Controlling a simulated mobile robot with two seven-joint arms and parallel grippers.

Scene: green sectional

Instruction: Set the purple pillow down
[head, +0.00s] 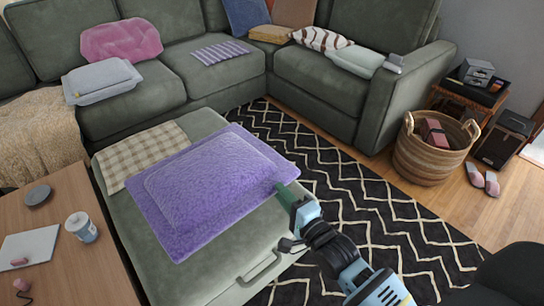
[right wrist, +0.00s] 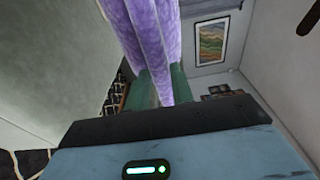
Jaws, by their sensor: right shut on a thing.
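The purple pillow (head: 205,185) is a flat, fuzzy rectangle with a wide border, seen above the green chaise seat (head: 225,265) in the head view. My right gripper (head: 281,188) is shut on its right edge. In the right wrist view the pillow (right wrist: 155,40) runs edge-on between the green fingers. I cannot tell whether the pillow touches the seat, since its underside is hidden. My left gripper is not in view.
A checkered cloth (head: 140,155) lies on the chaise beside the pillow. A wooden table (head: 75,265) with a cup (head: 82,228) stands at the left. A patterned rug (head: 375,225) and a wicker basket (head: 425,158) are to the right. Other cushions lie on the sofa behind.

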